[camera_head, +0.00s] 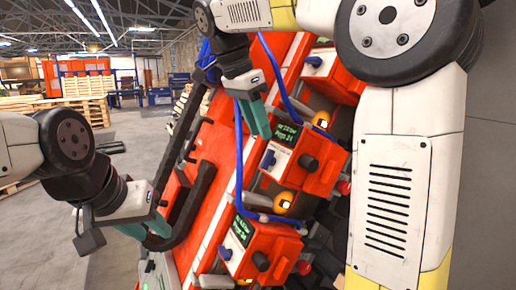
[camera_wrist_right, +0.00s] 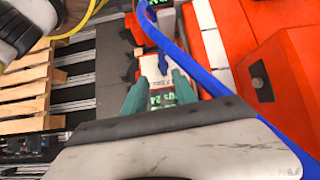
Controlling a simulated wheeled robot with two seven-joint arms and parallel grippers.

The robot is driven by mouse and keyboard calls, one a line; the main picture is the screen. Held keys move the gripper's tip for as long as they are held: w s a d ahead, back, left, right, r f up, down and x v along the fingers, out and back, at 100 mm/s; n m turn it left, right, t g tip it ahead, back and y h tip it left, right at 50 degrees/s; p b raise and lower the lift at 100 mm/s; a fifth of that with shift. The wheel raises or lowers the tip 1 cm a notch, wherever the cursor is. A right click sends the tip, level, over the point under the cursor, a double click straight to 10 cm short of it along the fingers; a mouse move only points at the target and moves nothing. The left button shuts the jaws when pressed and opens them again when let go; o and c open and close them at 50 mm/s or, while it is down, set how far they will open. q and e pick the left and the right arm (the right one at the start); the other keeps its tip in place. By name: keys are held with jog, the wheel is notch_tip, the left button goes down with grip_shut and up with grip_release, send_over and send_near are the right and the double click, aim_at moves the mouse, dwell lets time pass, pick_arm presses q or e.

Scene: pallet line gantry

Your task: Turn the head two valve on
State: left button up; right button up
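Several red head units with green displays stand in a slanted row. The middle unit (camera_head: 311,166) has a small blue valve lever (camera_head: 268,158) and a black knob (camera_head: 308,162). Its display text is too small to read surely. My right gripper (camera_head: 264,132) is in front of this unit, by its display. In the right wrist view its teal fingers (camera_wrist_right: 160,84) are apart, with a blue lever (camera_wrist_right: 162,64) just beyond the tips and nothing held. My left gripper (camera_head: 108,230) is low on the left with fingers apart, beside a black rail handle (camera_head: 196,203); contact is unclear.
An upper red unit (camera_head: 335,72) and a lower one (camera_head: 262,250) flank the middle unit. A blue hose (camera_head: 239,165) runs close by my right gripper and crosses the right wrist view (camera_wrist_right: 182,62). Wooden pallets (camera_wrist_right: 25,92) lie beyond. Open floor is at left.

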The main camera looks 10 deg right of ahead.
aim_at(267, 152)
jog(key=shift+m, duration=0.3)
jog(key=x, duration=0.7)
jog(key=shift+w, duration=0.3)
grip_shut()
